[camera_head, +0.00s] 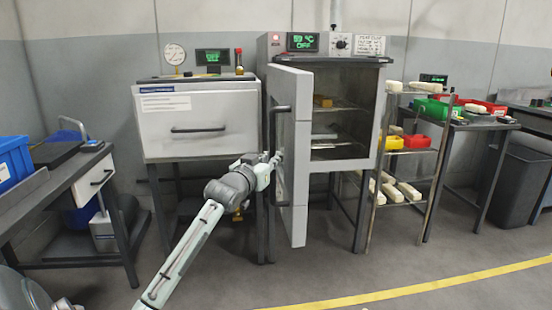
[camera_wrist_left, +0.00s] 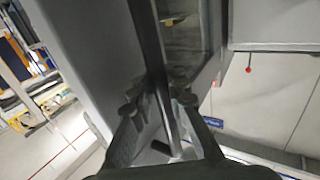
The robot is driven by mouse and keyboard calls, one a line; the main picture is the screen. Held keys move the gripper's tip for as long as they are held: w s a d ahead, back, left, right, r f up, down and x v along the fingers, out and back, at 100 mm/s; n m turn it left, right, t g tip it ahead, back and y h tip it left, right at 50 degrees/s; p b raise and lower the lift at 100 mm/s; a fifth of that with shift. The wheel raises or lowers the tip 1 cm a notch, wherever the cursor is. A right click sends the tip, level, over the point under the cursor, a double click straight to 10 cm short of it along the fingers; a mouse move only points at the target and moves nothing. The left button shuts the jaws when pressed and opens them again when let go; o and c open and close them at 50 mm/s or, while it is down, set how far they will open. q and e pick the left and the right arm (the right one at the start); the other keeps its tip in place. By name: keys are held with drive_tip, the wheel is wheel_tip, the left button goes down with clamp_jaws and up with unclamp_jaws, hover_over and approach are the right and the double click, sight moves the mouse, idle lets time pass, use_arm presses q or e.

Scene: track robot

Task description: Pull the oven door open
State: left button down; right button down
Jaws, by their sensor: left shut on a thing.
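The oven (camera_head: 376,165) stands in the middle of the head view with a dark interior (camera_head: 345,130) and shelves. Its pale grey door (camera_head: 300,205) stands open, hinged at the left and swung out towards me. A dark vertical handle bar (camera_head: 279,108) runs along the door's outer face. My left gripper (camera_head: 276,160) is at this bar, about midway up the door. In the left wrist view the handle (camera_wrist_left: 152,60) passes between the fingers of the left gripper (camera_wrist_left: 158,105), which is shut on it. My right gripper is not in view.
A white cabinet (camera_head: 198,120) with a handle stands left of the oven. A rack (camera_head: 405,190) with pale blocks stands close at its right. A workbench (camera_head: 60,180) is at the far left. Grey floor with a yellow line (camera_head: 410,287) is free in front.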

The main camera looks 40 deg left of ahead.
use_arm(q)
drive_tip(key=shift+d+f, duration=0.25)
drive_tip(key=shift+f, duration=0.15)
drive_tip(key=c, duration=1.6)
unclamp_jaws()
drive_tip(key=shift+r, duration=0.2)
drive_tip(key=shift+o, duration=0.6)
drive_tip(key=shift+a+r, duration=0.1)
drive_tip(key=v, duration=1.2)
